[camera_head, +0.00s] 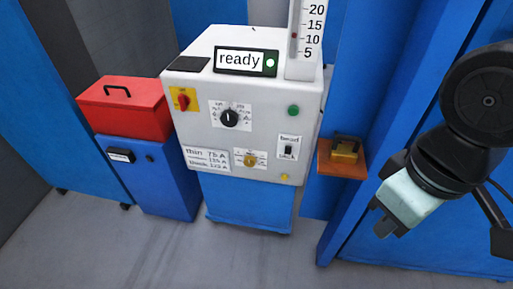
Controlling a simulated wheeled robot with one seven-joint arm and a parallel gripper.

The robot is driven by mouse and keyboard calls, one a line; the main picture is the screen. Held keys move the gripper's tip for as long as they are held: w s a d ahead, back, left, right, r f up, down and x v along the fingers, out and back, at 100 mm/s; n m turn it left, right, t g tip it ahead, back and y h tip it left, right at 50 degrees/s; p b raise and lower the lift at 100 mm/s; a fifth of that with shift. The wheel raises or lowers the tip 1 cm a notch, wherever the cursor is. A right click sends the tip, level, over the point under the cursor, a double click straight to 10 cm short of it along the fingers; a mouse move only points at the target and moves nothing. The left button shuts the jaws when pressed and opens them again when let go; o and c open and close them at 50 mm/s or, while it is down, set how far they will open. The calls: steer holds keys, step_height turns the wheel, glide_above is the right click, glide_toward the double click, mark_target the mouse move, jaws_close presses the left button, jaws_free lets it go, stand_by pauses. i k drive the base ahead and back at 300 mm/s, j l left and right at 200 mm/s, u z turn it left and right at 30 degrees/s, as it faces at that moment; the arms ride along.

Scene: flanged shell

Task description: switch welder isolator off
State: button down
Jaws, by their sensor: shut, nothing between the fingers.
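The welder (265,110) is a white box on a blue base, in the middle of the head view. Its isolator looks to be the red rotary switch on a yellow plate (183,101), at the upper left of the front panel. The red handle's exact setting is too small to tell. The display on top (246,61) reads "ready" beside a lit green lamp (270,63). My gripper (383,226) is at the right, well apart from the welder, pointing down and left. It is shut and empty.
The panel also carries a black dial (229,118), a yellow knob (250,160), a green button (293,111) and a rocker switch (288,150). A red toolbox (125,108) stands on a blue cabinet at left. An orange shelf (342,170) juts out between welder and gripper. Floor in front is clear.

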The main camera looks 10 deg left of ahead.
mark_target(184, 100)
steer(key=j+u, duration=0.15)
steer(key=u, duration=1)
